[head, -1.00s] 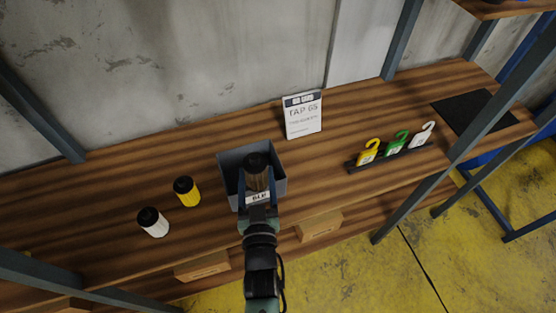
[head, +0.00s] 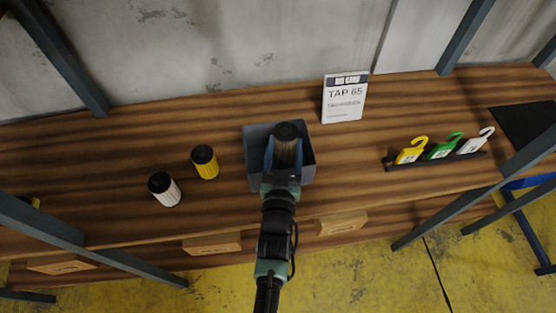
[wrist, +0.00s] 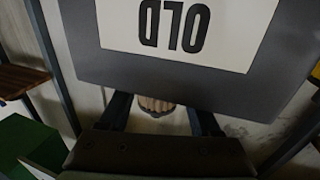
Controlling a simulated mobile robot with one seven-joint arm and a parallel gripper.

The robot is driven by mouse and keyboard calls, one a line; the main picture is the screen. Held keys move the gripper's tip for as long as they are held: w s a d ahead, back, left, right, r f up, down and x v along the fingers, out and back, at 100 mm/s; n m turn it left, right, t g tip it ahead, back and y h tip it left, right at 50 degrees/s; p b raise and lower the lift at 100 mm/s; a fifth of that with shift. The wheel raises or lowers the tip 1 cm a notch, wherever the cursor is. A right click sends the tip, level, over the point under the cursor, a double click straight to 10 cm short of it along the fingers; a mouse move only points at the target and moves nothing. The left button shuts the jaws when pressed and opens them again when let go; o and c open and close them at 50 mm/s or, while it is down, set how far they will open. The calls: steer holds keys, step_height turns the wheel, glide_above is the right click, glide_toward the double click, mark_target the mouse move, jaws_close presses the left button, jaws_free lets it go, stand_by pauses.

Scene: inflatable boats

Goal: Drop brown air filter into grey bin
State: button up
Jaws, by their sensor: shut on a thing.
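The brown air filter (head: 286,146), a ribbed cylinder with a dark top, is upright between the fingers of my gripper (head: 284,160). My gripper is shut on it, over the opening of the grey bin (head: 307,172) in the head view. How deep the filter sits relative to the rim is hard to tell. In the wrist view the bin's front wall (wrist: 80,55), with an upside-down OLD label, hides part of the fingers. Ribs of the filter (wrist: 155,105) show between the fingers there. My gripper hides most of the bin's front in the head view.
A yellow filter (head: 205,163) and a white filter (head: 165,190) stand left of the bin on the wooden shelf (head: 100,170). A TAP 65 sign (head: 344,98) stands behind right. A rack of hooked tags (head: 437,153) is farther right. Grey posts flank the shelf.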

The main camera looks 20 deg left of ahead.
steer(key=shift+f, duration=0.1)
steer(key=o, duration=1.5)
steer(key=shift+c, duration=0.2)
steer(key=shift+s+d+f, duration=0.1)
steer(key=shift+s+d, duration=0.05)
steer(key=shift+s, duration=0.25)
steer(key=b+v, duration=0.2)
steer(key=v, duration=1)
